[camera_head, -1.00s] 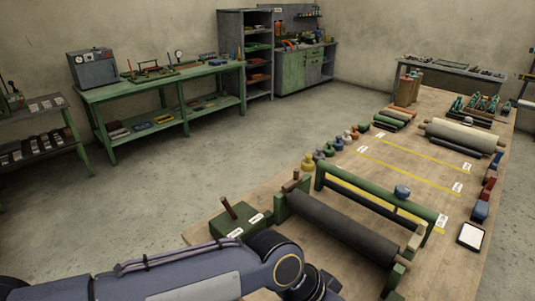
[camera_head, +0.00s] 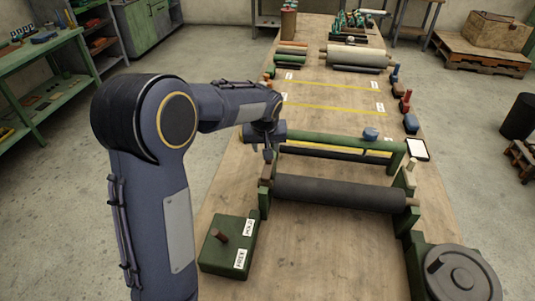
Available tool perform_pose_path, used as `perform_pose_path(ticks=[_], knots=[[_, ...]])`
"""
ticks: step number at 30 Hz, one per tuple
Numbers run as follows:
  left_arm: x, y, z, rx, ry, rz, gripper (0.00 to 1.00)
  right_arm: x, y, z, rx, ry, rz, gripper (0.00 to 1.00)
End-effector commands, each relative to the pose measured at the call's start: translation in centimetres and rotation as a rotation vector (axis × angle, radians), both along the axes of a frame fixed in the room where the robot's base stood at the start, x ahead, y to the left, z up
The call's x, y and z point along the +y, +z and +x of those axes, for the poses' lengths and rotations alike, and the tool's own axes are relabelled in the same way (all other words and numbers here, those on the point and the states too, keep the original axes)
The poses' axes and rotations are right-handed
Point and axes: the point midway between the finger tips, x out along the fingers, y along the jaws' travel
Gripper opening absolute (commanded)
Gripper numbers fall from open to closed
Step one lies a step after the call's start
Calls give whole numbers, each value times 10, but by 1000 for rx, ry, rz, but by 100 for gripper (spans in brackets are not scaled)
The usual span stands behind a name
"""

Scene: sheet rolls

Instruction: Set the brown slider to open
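No part is marked open, so I cannot tell for certain which piece is the brown slider. A small brown block (camera_head: 266,171) sits at the top of the left green roller stand, partly under my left gripper. A brown lever (camera_head: 219,235) stands on a green box with labels reading HOLD and FREE. My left gripper (camera_head: 268,155) points down just above the left stand, close to the brown block. Its fingers are small and dark, and I cannot tell their opening or any contact. My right gripper is out of view.
A dark roller (camera_head: 338,192) lies between the green stands, with a green bar (camera_head: 335,142) behind it. A tan block (camera_head: 411,165) tops the right stand. A grey handwheel (camera_head: 461,274) is at front right. The wooden table (camera_head: 310,255) is bare in front.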

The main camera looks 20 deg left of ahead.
Motion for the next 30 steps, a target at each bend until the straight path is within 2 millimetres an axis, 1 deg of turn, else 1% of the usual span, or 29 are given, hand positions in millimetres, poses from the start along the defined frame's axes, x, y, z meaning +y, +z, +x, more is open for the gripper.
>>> perform_pose_path(ticks=[1, 3, 7, 15, 19, 24, 30], knots=[[-2, -3, 8, -1, 0, 18, 41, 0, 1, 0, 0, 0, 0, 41], [-2, -6, 14, -4, 3, 33, 41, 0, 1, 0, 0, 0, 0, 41], [1, -18, 20, -2, 6, 39, 41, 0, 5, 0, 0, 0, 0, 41], [8, -57, 33, -1, 5, 37, 41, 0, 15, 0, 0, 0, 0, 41], [10, -71, 38, -1, 5, 37, 41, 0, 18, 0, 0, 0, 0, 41], [11, -77, 41, -5, 4, 36, 41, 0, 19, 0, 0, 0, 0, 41], [11, -78, 41, -5, 4, 36, 41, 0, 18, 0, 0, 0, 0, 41]])
